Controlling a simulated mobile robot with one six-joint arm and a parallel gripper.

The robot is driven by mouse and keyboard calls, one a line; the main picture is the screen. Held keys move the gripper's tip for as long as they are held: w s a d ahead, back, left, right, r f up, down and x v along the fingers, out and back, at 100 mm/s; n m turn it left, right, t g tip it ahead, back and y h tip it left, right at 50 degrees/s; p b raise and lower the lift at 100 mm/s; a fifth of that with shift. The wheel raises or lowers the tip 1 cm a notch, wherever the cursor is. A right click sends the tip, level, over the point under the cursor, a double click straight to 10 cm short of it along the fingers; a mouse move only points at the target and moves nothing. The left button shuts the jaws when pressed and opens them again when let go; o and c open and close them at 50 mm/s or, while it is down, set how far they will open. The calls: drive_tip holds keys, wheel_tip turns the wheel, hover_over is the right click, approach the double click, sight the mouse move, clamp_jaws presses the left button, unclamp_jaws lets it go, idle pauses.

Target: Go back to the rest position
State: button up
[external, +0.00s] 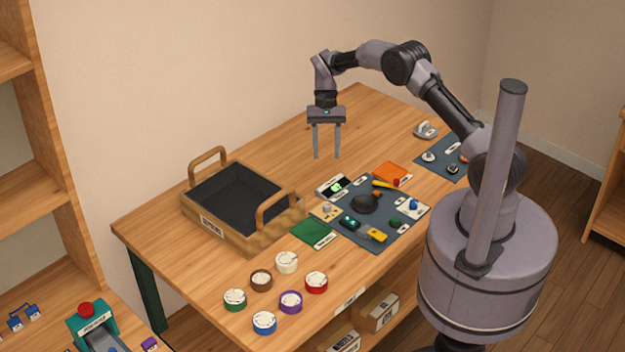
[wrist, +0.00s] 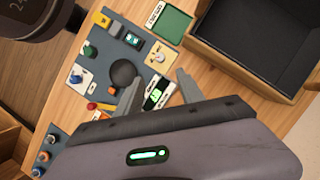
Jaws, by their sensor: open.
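My gripper (external: 326,155) hangs above the wooden table (external: 290,150), fingers pointing down. Its two fingers are apart with nothing between them, and it touches nothing. In the wrist view my gripper (wrist: 158,90) shows its fingertips over the table near a small device with a green-lit display (wrist: 157,97). That display also shows in the external view (external: 336,187), below and right of the fingers. A dark mat (external: 378,236) with a black round piece (external: 365,203) and several small coloured parts lies right of the gripper.
A wooden tray (external: 212,226) with handles and a dark lining stands at left. Several round dials, such as a white one (external: 287,262), lie near the front edge. A green square (external: 313,233) and an orange square (external: 393,172) flank the mat. The table behind the gripper is clear.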

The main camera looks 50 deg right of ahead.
drive_tip(key=shift+v, duration=0.95)
drive_tip(key=s+a+r+n+t+b, duration=0.1)
drive_tip(key=s+r+t+b, duration=0.1)
drive_tip(key=s+r, duration=0.35)
drive_tip(key=s+a+r+n+t+b, duration=0.1)
drive_tip(key=s+r, duration=0.2)
drive_tip(key=r, duration=0.6)
drive_tip(key=s+a+n+t+b, duration=0.1)
drive_tip(key=s+t+b, duration=0.1)
drive_tip(key=s, duration=0.9)
drive_tip(key=s+a+n+t+h+b, duration=0.1)
drive_tip(key=s+t, duration=0.3)
drive_tip(key=s, duration=0.7)
drive_tip(key=shift+s+a+n+b, duration=0.25)
drive_tip(key=shift+s+n+b, duration=0.1)
drive_tip(key=shift+b, duration=0.2)
drive_tip(key=shift+f, duration=0.1)
